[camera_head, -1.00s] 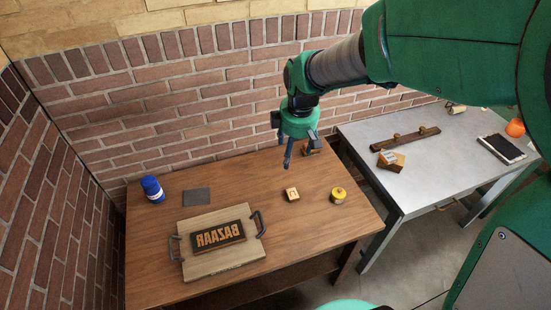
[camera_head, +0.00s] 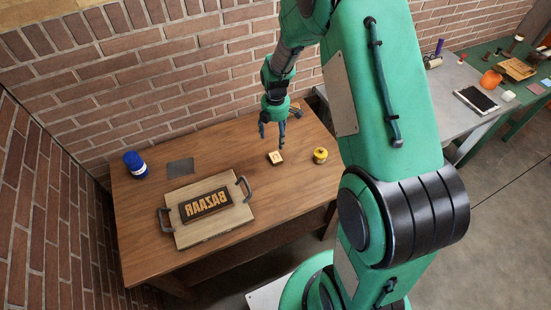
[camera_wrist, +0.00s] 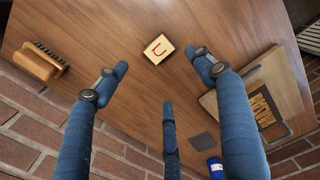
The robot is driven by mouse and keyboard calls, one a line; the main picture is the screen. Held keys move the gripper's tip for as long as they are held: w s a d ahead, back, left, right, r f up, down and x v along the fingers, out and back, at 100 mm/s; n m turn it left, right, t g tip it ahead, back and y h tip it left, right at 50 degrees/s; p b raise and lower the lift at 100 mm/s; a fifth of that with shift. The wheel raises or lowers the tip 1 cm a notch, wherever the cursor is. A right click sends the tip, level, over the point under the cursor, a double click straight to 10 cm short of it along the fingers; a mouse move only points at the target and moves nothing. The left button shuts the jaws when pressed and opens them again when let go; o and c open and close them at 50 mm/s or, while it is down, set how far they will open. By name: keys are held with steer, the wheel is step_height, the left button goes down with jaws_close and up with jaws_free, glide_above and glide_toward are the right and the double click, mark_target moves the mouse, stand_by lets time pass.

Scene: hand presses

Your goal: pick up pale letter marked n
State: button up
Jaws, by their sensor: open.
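The pale letter block (camera_head: 275,157) lies flat on the wooden table, right of the tray. In the wrist view the block (camera_wrist: 157,49) shows a red letter on its pale top, seen turned. My gripper (camera_head: 272,138) hangs just above and behind the block in the head view. Its blue fingers (camera_wrist: 155,85) are spread open and empty in the wrist view, with the block beyond their tips and touching none of them.
A wooden tray (camera_head: 183,237) with dark handles holds a dark BAZAAR plate (camera_head: 206,204). A blue jar (camera_head: 135,165), a grey sheet (camera_head: 180,167) and a yellow-topped tin (camera_head: 320,155) stand around. A brush (camera_wrist: 38,62) lies near the brick wall.

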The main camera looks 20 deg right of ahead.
stand_by(0.3)
glide_above(276, 157)
steer(key=shift+a+f+b, duration=0.1)
steer(key=shift+f+b, duration=0.3)
steer(key=shift+f, duration=3.95)
steer(key=shift+f, duration=0.1)
steer(key=shift+f+b, duration=0.35)
steer(key=shift+f, duration=2.15)
steer(key=c, duration=1.3)
